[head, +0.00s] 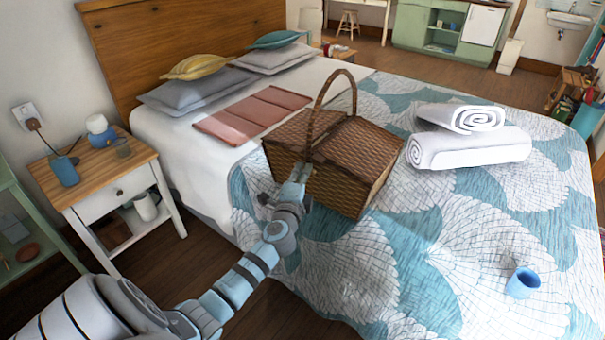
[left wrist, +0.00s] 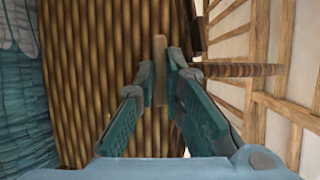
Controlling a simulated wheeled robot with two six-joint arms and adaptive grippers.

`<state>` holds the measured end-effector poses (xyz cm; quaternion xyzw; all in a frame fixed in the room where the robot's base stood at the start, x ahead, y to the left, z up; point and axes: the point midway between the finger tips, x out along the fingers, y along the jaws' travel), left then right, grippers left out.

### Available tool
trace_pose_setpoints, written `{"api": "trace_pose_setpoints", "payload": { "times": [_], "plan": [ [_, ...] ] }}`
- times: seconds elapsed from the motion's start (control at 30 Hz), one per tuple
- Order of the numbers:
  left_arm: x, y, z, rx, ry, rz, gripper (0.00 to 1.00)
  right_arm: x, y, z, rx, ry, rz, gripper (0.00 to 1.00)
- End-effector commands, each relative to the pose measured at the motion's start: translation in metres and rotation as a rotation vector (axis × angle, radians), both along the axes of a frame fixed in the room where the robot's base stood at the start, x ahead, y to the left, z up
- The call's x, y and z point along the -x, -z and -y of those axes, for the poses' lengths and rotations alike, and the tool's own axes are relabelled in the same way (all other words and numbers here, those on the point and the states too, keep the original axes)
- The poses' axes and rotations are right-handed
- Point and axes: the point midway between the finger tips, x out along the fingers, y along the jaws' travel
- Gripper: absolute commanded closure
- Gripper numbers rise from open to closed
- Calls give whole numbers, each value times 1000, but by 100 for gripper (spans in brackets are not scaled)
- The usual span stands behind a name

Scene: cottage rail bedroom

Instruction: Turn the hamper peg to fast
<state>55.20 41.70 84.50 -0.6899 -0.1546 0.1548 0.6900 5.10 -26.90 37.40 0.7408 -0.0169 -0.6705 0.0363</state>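The brown wicker hamper (head: 345,185) stands on the bed with its lid down and its arched handle (head: 318,105) upright. My left gripper (head: 302,172) is at the hamper's near side, close to the foot of the handle. In the left wrist view the small pale wooden peg (left wrist: 160,72) stands lengthwise up the picture against the ribbed wicker (left wrist: 95,75). The two fingers of my left gripper (left wrist: 160,78) are on either side of the peg and appear to touch it. The peg cannot be made out in the head view. My right gripper is not in view.
White rolled towels (head: 470,148) lie right of the hamper, and a blue mug (head: 522,283) is on the bed at the lower right. A folded pink cloth (head: 250,115) lies behind it. A nightstand (head: 105,170) stands at the left. The patterned cover (head: 400,265) in front is clear.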

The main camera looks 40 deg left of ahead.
Motion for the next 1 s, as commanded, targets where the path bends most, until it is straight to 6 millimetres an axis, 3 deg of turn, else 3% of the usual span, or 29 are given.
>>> {"api": "trace_pose_setpoints", "payload": {
  "times": [0.47,1.0],
  "plan": [
    [0,-2,0,42,0,1,100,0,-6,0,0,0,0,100],
    [1,-9,-1,434,-1,18,100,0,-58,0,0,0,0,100]
  ]
}}
